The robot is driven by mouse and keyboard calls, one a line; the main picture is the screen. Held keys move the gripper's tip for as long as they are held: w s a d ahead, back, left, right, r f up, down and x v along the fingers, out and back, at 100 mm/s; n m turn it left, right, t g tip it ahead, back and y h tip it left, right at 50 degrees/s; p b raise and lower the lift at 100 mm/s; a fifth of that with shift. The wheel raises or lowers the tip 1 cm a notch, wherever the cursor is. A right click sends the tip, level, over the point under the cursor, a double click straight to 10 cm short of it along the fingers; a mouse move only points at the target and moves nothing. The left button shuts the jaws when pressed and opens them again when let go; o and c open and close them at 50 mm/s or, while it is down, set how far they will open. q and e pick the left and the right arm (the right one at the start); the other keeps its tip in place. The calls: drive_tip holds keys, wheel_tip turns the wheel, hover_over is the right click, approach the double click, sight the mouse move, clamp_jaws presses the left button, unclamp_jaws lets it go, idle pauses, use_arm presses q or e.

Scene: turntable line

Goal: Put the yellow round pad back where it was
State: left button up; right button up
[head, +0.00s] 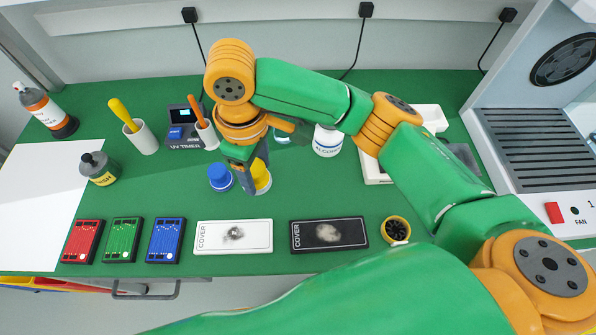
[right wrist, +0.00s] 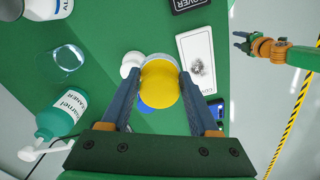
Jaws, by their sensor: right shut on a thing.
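The yellow round pad (head: 262,178) shows partly behind my right gripper (head: 252,185) in the head view. In the right wrist view the yellow pad (right wrist: 160,85) is between the two fingers of my right gripper (right wrist: 160,92), which is shut on it. A pale round rim shows at the pad's upper edge there; what lies under the pad is hidden. A blue round pad (head: 220,177) stands just left of the yellow one. My left gripper (right wrist: 241,42) shows small at the right of the right wrist view, its fingers apart and empty.
Behind is the UV timer (head: 184,132); a white jar (head: 327,142) stands right.

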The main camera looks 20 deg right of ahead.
drive_tip(key=w+d+f, duration=0.1)
drive_tip(key=d+f, duration=0.1)
drive_tip(key=d, duration=0.1)
drive_tip(key=w+d+f, duration=0.1)
drive_tip(key=d+f, duration=0.2)
drive_tip(key=w+d+f+p, duration=0.1)
drive_tip(key=d+f, duration=0.1)
drive_tip(key=d, duration=0.1)
drive_tip(key=shift+w+f, duration=0.15)
drive_tip(key=shift+w, duration=0.15)
drive_tip(key=f, duration=0.4)
drive_tip(key=shift+w+d+p, duration=0.15)
drive_tip(key=shift+d+p, duration=0.05)
drive_tip(key=shift+p, duration=0.15)
drive_tip(key=o, duration=1.5)
drive_tip(key=shift+c, duration=0.2)
wheel_tip(320, 180, up, 12)
